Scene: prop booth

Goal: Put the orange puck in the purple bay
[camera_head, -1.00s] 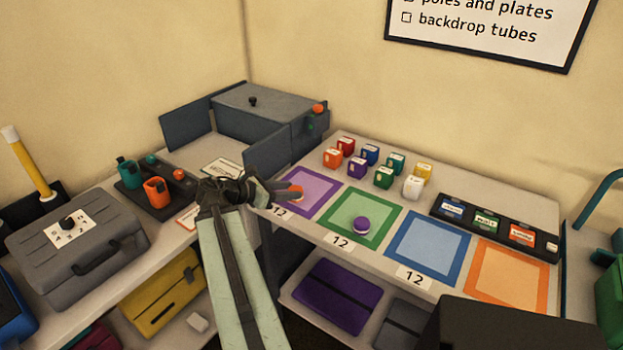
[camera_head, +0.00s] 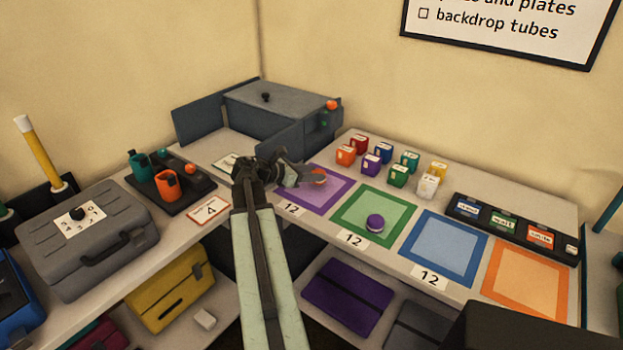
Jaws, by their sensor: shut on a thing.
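The orange puck (camera_head: 319,177) is between the jaws of my gripper (camera_head: 312,178), which is shut on it. Puck and gripper are over the purple bay (camera_head: 335,199), a purple-bordered square with a paler middle. I cannot tell whether the puck touches the bay's surface. My gripper and arm hide the left part of the bay. A purple puck (camera_head: 375,223) sits in the green bay (camera_head: 402,214), just to the right.
A blue bay (camera_head: 415,255) and an orange bay (camera_head: 494,284) lie further right. Several coloured blocks (camera_head: 398,176) stand behind the bays. A dark labelled tray (camera_head: 465,208) is at the right. A grey box with open doors (camera_head: 285,108) stands behind my gripper.

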